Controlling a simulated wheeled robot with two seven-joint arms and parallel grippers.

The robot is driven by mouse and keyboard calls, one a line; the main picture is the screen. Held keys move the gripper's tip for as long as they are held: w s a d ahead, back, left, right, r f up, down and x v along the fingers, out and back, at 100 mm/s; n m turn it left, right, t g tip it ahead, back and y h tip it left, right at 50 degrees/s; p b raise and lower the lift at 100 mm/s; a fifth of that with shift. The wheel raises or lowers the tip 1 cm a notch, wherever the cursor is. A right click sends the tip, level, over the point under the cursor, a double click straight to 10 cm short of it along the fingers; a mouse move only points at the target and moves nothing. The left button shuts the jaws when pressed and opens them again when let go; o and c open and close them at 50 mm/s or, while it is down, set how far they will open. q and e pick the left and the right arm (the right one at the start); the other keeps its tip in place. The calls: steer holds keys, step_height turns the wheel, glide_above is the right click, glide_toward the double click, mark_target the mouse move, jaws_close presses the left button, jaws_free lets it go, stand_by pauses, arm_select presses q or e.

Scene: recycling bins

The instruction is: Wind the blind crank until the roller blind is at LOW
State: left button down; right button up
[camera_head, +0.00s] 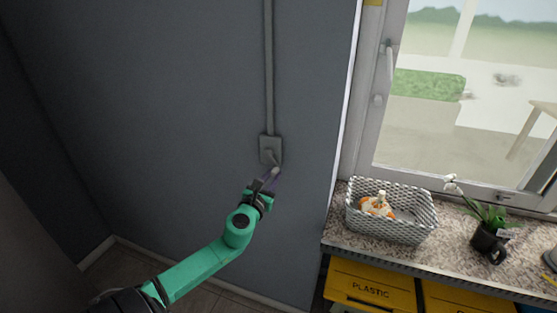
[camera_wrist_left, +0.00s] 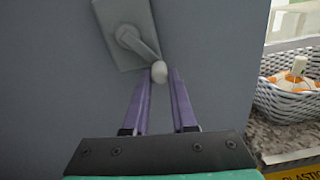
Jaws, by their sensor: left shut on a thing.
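The blind crank is a grey wall box (camera_head: 270,146) with a short arm ending in a pale round knob (camera_wrist_left: 159,72). A grey vertical conduit rises from the box. In the left wrist view the crank arm (camera_wrist_left: 141,44) points down and to the right from its hub. My left gripper (camera_head: 270,179), with purple fingers, is shut on the knob; the fingertips stand on either side of it in the left wrist view (camera_wrist_left: 160,80). The roller blind itself is not visible in these views. My right gripper is not in view.
Right of the crank is a window (camera_head: 450,100) with a handle (camera_head: 388,68). Below it, a speckled counter (camera_head: 350,238) bears a woven basket (camera_head: 405,228) and a potted plant (camera_head: 488,240). Yellow bins (camera_head: 370,285), one marked PLASTIC, stand underneath. The wall left of the crank is bare.

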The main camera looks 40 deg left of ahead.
arm_select(q)
steer(key=c, duration=0.9)
jaws_free()
steer(key=shift+a+r, duration=0.2)
steer(key=shift+r, duration=0.05)
steer(key=shift+d, duration=0.1)
steer(key=shift+d+r+p, duration=0.15)
steer(key=shift+p, duration=0.15)
